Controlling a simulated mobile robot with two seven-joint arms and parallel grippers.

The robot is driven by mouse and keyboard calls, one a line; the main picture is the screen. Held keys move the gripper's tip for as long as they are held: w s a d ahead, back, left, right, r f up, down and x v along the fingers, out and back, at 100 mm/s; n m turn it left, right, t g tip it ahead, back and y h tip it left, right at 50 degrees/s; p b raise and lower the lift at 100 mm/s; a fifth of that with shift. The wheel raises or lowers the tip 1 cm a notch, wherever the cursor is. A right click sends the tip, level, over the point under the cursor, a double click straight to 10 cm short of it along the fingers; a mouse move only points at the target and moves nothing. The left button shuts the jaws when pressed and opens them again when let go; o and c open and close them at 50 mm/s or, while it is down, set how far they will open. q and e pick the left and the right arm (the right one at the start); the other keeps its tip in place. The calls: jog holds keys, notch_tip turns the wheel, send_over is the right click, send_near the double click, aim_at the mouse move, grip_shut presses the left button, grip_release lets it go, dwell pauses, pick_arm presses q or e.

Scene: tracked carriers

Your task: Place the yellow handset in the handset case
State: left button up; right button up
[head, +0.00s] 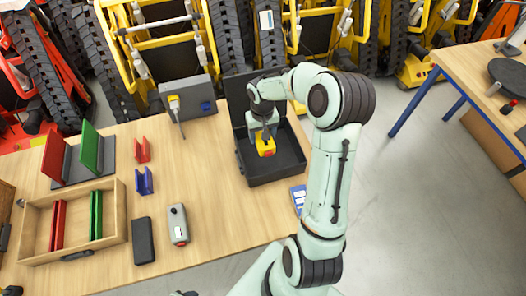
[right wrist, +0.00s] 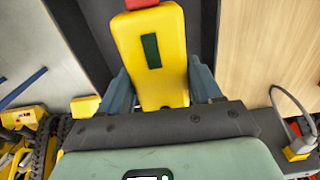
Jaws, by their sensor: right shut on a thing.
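The yellow handset (head: 265,146) is held by my right gripper (head: 262,131) over the inside of the dark open handset case (head: 272,174). The case's lid stands up at the back, partly behind my arm. In the right wrist view the handset (right wrist: 160,75) sits between the two blue-grey fingers (right wrist: 163,88), with a dark window on its face and a red end at the top. I cannot tell whether it touches the case floor. My left gripper is not seen.
A grey box (head: 189,98) with a cable stands left of the case. A grey handset (head: 178,224), a black block (head: 143,241), a wooden tray (head: 118,226) and red and green holders lie further left. A blue card (head: 298,197) lies by the case's front right.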

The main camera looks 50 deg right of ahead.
notch_tip(320, 180, down, 11)
jog(key=shift+w+f, duration=0.1)
dwell(0.3)
jog(key=shift+f, duration=0.2)
jog(key=o, duration=1.2)
jog(key=shift+r, duration=0.1)
jog(key=shift+r, duration=0.3)
notch_tip(320, 180, up, 12)
jog(key=shift+f, duration=0.15)
